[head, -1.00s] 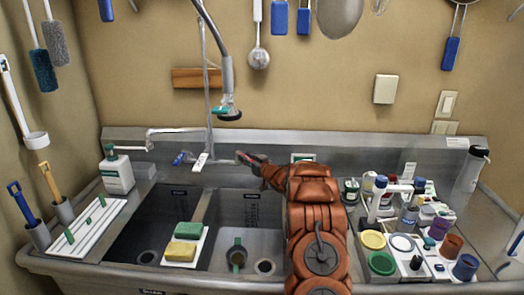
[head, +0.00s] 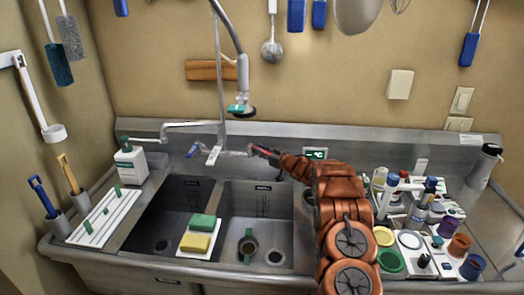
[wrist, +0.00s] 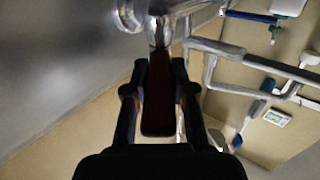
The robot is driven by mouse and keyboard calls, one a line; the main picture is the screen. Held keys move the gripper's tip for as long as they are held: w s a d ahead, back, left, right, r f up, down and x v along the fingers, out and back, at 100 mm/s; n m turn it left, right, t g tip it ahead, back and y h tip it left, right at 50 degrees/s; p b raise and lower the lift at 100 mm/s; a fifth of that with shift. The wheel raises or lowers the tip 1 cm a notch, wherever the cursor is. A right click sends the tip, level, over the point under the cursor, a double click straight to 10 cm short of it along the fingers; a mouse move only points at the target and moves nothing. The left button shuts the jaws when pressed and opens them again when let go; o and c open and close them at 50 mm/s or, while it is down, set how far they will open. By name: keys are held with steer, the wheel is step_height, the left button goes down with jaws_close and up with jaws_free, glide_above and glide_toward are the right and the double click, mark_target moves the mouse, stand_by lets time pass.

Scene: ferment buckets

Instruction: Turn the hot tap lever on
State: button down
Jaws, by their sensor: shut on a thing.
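The hot tap lever (wrist: 158,108) is a dark red bar in the wrist view, hanging from the metal tap body (wrist: 160,28). My gripper (wrist: 159,88) is shut on it, with one dark finger on each side. In the head view my gripper (head: 268,153) reaches the right end of the tap at the back of the sink, and a bit of red shows there. The blue lever (head: 193,150) is at the tap's left end, apart from my gripper. The lever's exact angle is hard to tell.
A spray head (head: 240,106) hangs on its hose above the tap. The double sink (head: 222,205) lies in front, with sponges (head: 198,232) on its divider. Bottles and jars crowd the tray (head: 430,272) to the right of my arm. A soap bottle (head: 131,165) stands at left.

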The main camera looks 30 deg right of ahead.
steer(key=shift+w+a+r, duration=0.1)
steer(key=shift+r, duration=0.2)
steer(key=c, duration=1.1)
jaws_free()
steer(key=shift+w+a+f, duration=0.1)
steer(key=shift+c, duration=0.2)
steer(key=shift+o, duration=0.9)
steer(key=shift+f, duration=0.1)
steer(key=shift+d, duration=0.2)
steer(key=v, duration=0.7)
steer(key=shift+s, duration=0.3)
steer(key=shift+w, duration=0.1)
